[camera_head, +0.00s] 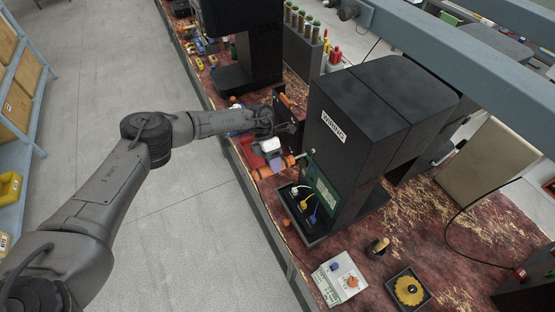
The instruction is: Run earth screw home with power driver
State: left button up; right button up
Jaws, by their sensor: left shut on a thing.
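My left gripper (283,133) reaches in from the left and is shut on the power driver (274,168), which has an orange body with a pale grey part above it. The driver lies roughly level, its thin bit pointing right at the green panel (322,186) on the near side of the black housing labelled WIRING (345,108). The bit's tip is at or very close to the panel's upper left edge; I cannot tell whether it touches. The earth screw is too small to make out there. My right gripper is out of view.
White, yellow and blue connectors (303,204) sit in a black tray below the panel. A white card (341,281) with small parts, a brass piece (378,247) and a yellow knob in a black dish (408,290) lie in front. Another black machine (238,45) stands behind. The floor left is clear.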

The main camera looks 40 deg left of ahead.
aim_at(262, 167)
pick_arm(q)
jog(key=shift+s+a+r+p, duration=0.1)
jog(key=shift+s+a+p, duration=0.2)
jog(key=shift+s+p, duration=0.35)
jog(key=shift+s+a+r+p, duration=0.1)
jog(key=shift+s+a+p, duration=0.25)
jog(key=shift+s, duration=0.35)
jog(key=shift+s+a+f+p, duration=0.1)
jog(key=shift+s+f+p, duration=0.05)
jog(key=shift+s+p, duration=0.2)
